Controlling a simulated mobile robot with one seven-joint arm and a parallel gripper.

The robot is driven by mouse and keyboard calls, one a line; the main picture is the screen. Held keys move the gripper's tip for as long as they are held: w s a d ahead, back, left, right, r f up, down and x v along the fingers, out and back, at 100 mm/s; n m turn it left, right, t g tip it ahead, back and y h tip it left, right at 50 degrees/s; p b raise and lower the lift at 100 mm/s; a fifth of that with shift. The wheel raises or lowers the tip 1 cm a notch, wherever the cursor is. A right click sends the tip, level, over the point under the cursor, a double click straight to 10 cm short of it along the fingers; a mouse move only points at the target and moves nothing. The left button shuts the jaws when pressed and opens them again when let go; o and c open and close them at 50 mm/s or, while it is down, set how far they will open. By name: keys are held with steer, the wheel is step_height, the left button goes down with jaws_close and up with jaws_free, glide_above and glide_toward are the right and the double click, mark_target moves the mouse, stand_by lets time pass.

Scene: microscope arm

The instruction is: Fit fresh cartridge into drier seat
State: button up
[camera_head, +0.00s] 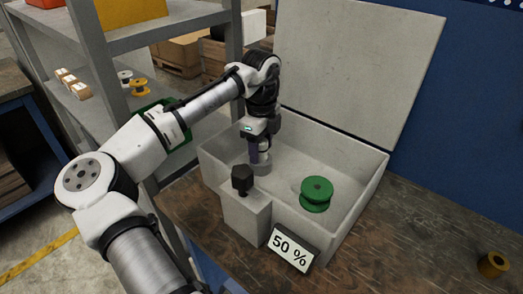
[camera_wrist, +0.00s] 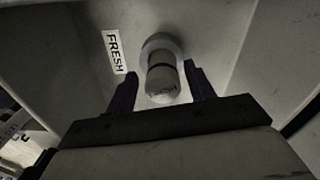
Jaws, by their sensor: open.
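A pale cylindrical cartridge (camera_wrist: 161,80) with a dark band and blurred lettering on its end shows in the wrist view. Its far end meets a round grey collar (camera_wrist: 160,42); how deep it sits in it I cannot tell. My gripper (camera_wrist: 160,84) has one dark finger on each side of the cartridge, with visible gaps, so it is open. In the head view my gripper (camera_head: 260,158) reaches down inside the open grey box (camera_head: 345,215), near its left end. The cartridge is hard to make out there.
A "FRESH" label (camera_wrist: 115,52) is beside the collar. A green spool (camera_head: 316,194) stands in the box. A post with a black knob (camera_head: 242,178) and a "50 %" sign (camera_head: 290,254) stand at the box front. The raised lid (camera_head: 360,70) is behind.

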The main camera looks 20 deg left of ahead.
step_height(320, 180, up, 11)
steer(key=shift+w+f, duration=0.1)
steer(key=shift+w, duration=0.05)
stand_by(0.5)
